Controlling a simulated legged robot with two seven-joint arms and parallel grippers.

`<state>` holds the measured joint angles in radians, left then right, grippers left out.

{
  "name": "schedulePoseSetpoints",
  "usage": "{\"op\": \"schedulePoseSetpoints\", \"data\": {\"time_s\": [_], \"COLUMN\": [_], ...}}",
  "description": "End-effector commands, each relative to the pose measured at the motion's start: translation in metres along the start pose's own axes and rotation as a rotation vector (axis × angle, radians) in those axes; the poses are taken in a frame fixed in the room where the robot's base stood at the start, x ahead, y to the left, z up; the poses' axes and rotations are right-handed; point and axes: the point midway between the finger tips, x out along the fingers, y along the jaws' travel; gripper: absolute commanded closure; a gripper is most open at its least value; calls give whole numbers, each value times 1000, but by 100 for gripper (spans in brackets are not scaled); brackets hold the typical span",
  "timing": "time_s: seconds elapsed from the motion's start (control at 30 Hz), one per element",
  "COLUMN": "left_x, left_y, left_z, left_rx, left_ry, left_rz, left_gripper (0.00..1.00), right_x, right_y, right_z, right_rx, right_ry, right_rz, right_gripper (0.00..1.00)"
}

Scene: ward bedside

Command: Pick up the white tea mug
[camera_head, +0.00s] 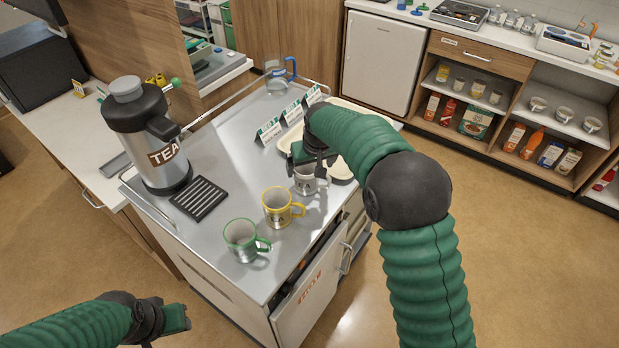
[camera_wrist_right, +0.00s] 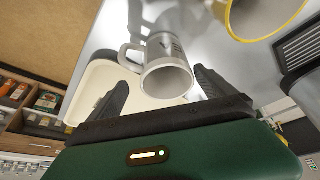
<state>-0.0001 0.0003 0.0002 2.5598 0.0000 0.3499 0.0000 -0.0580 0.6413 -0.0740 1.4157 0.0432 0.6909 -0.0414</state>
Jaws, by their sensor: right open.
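The white tea mug (camera_head: 306,184) stands on the steel trolley top (camera_head: 235,120), partly hidden by my right gripper (camera_head: 308,162). In the right wrist view the white mug (camera_wrist_right: 166,75) lies between the two open fingers of my right gripper (camera_wrist_right: 160,92), its handle to the left. No contact between fingers and mug is visible. A yellow-rimmed mug (camera_head: 277,209) and a green-rimmed mug (camera_head: 240,240) stand in line nearer the trolley's front corner. My left gripper (camera_head: 176,318) is at the lower left, away from the trolley; its jaw opening is unclear.
A tea urn (camera_head: 138,140) and a black drip grate (camera_head: 199,199) stand left of the mugs. A cream tray (camera_head: 341,168) lies behind the white mug. Small label cards (camera_head: 268,131) and a glass jug (camera_head: 277,79) stand further back. A low rail edges the trolley.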

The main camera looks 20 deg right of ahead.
Motion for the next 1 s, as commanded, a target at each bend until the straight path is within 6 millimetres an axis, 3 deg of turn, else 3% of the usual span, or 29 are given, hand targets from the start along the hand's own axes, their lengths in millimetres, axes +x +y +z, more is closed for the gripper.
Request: {"op": "schedulePoseSetpoints", "data": {"time_s": [0.2,0.47,1.0], "left_x": [-4,-3,-3], "left_y": [0,0,0], "left_z": [-1,-1,-1], "left_rx": [0,0,0], "left_ry": [0,0,0], "left_rz": [0,0,0], "left_gripper": [64,64,64], "right_x": [38,42,42], "right_y": [-6,-6,-6], "right_z": [5,5,5], "right_rx": [-1,-1,-1], "right_ry": [-3,0,-1], "right_rz": [-1,-1,-1], "right_gripper": [6,6,77]}}
